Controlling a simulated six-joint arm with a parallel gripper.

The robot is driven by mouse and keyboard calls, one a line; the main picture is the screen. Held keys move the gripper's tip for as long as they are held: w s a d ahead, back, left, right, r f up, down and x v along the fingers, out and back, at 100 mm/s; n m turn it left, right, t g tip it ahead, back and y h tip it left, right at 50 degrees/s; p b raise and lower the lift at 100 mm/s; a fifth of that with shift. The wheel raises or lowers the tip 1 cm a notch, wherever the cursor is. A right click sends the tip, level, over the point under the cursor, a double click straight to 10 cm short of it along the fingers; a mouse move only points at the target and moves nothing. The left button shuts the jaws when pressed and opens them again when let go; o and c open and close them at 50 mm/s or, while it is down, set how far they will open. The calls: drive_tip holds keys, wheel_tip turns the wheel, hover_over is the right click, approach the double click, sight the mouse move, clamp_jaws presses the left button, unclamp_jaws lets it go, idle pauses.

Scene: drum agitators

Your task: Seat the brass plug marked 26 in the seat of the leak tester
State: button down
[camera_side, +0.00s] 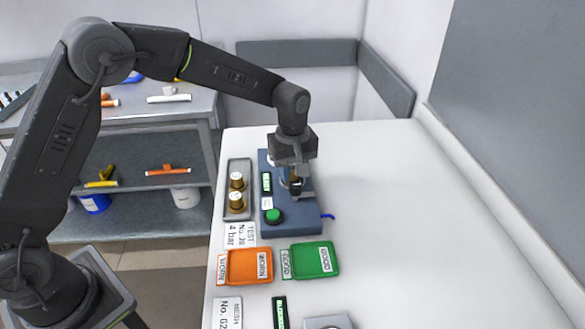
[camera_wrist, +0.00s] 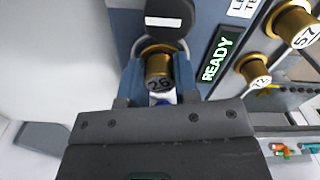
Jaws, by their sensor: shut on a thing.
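In the side view my gripper (camera_side: 296,181) is over the blue leak tester (camera_side: 302,219), and the plug is mostly hidden by the fingers. The tester's display (camera_wrist: 216,60) reads READY in the wrist view. A black round part with a white label (camera_wrist: 166,14) is just beyond the plug. The seat itself is hidden, so I cannot tell whether the plug touches it.
A grey tray (camera_side: 231,217) left of the tester holds two other brass plugs, marked 57 (camera_wrist: 292,27) and 72 (camera_wrist: 257,73). The tester has a green button (camera_side: 273,216). An orange WORN tray (camera_side: 248,281) and green GOOD tray (camera_side: 315,271) stand in front. The table's right side is clear.

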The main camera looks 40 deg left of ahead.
drive_tip(key=c, duration=0.8)
unclamp_jaws()
drive_tip(key=o, duration=0.3)
drive_tip(key=shift+r, duration=0.2)
drive_tip(key=shift+r, duration=3.6)
